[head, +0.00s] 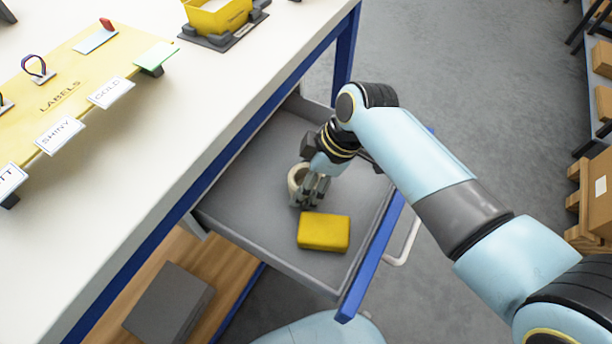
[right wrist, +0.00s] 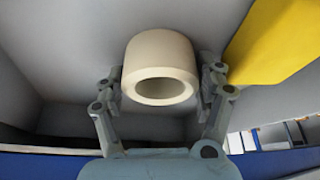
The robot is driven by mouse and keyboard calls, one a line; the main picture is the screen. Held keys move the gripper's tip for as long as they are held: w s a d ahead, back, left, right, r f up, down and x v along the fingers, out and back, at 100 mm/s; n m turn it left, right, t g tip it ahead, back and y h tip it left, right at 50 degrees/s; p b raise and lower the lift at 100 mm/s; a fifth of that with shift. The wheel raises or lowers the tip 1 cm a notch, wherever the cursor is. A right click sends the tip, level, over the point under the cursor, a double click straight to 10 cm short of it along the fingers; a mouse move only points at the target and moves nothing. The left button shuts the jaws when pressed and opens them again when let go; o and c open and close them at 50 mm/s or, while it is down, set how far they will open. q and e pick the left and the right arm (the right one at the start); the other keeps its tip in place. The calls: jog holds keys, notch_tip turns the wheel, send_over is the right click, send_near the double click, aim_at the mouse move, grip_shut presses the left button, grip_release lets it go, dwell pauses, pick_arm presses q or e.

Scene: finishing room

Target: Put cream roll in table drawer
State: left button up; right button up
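The cream roll (head: 295,178), a short thick ring, is inside the open table drawer (head: 252,187). In the right wrist view the roll (right wrist: 160,62) is between the two fingers, its hole facing the camera. My right gripper (head: 308,192) reaches down into the drawer at the roll and partly hides it in the head view. The fingers (right wrist: 161,88) lie very close along both sides of the roll; whether they press on it cannot be made out. Whether the roll rests on the drawer floor is also unclear. My left gripper is not in view.
A yellow block (head: 323,232) lies in the drawer close to my right gripper. The drawer's blue front and white handle (head: 405,243) are on the right. On the white table (head: 165,120) are a yellow label board (head: 75,75) and a yellow bin (head: 217,17).

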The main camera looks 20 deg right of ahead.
jog(key=shift+o, duration=0.2)
jog(key=shift+r, duration=0.15)
jog(key=shift+d+r, duration=0.15)
jog(key=shift+r, duration=0.2)
jog(key=p+v, duration=0.2)
jog(key=v, duration=0.9)
jog(key=shift+s+r, duration=0.1)
